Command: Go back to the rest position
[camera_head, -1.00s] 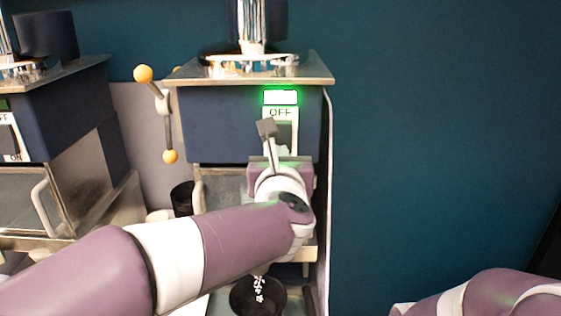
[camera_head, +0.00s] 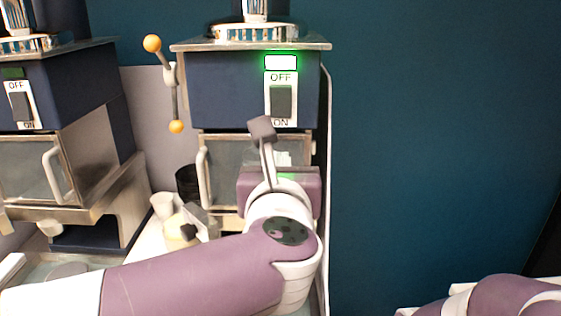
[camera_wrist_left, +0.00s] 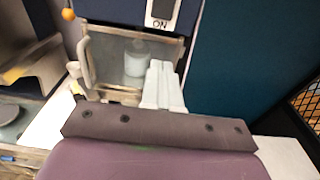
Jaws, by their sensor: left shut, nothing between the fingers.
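My left gripper (camera_head: 283,158) is shut and empty, in front of the glass door of the right machine (camera_head: 225,170). In the left wrist view its pale fingers (camera_wrist_left: 160,72) are together, with the door and a white cylinder (camera_wrist_left: 137,57) behind them. The dark switch (camera_head: 281,102) between OFF and ON stands clear above the gripper, and the light (camera_head: 281,62) over it glows green. Part of my right arm (camera_head: 500,298) shows at the lower right; its gripper is out of view.
A second machine (camera_head: 60,85) stands at the left. A lever with orange knobs (camera_head: 152,43) is on the right machine's left side. A black cup (camera_head: 187,182) and a pale cup (camera_head: 163,204) stand between the machines. The blue wall side at right is clear.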

